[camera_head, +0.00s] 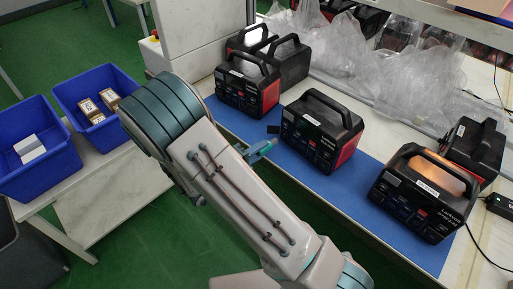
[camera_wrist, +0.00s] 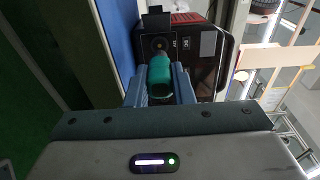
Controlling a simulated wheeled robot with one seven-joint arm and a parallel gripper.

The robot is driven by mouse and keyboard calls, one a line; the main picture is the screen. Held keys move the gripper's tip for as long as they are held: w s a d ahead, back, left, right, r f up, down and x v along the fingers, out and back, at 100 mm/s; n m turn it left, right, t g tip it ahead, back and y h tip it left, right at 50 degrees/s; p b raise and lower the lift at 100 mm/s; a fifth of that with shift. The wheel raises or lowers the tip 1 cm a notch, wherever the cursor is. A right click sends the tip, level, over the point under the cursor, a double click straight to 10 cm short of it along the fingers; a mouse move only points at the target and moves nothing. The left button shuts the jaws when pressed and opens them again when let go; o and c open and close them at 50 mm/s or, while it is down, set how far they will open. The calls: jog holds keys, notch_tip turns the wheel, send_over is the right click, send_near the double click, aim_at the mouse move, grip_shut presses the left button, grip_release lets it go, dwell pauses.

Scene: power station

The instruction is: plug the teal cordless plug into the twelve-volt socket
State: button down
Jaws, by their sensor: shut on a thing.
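My gripper (camera_wrist: 159,80) is shut on the teal plug (camera_wrist: 160,72), with one blue-grey finger on each side of it. In the head view my gripper (camera_head: 262,150) is beside the middle power station (camera_head: 322,129), mostly behind my arm. In the wrist view the plug points at the station's dark front panel (camera_wrist: 205,70). A round socket with a yellowish ring (camera_wrist: 159,43) shows just beyond the plug tip, below a raised black flap (camera_wrist: 155,19). The plug partly covers the socket. I cannot tell whether the tip touches it.
Several other black and red power stations (camera_head: 246,84) stand on the blue mat (camera_head: 375,194). Clear plastic bags (camera_head: 340,45) lie behind them. Two blue bins (camera_head: 38,150) are on a side table at left. Green floor is open between the tables.

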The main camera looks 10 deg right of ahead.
jog(key=shift+b+x, duration=0.95)
jog(key=shift+x, duration=1.4)
jog(key=shift+a, duration=0.1)
jog(key=shift+w+p, duration=0.1)
jog(key=shift+p, duration=0.95)
jog(key=shift+w+d, duration=0.15)
jog(key=shift+d, duration=0.1)
jog(key=shift+w+d+p, duration=0.15)
jog(key=shift+d+p, duration=0.2)
jog(key=shift+p, duration=0.05)
jog(key=shift+w+d, duration=0.1)
jog(key=shift+d, duration=0.05)
jog(key=c, duration=1.2)
grip_release()
jog(key=shift+o, duration=0.2)
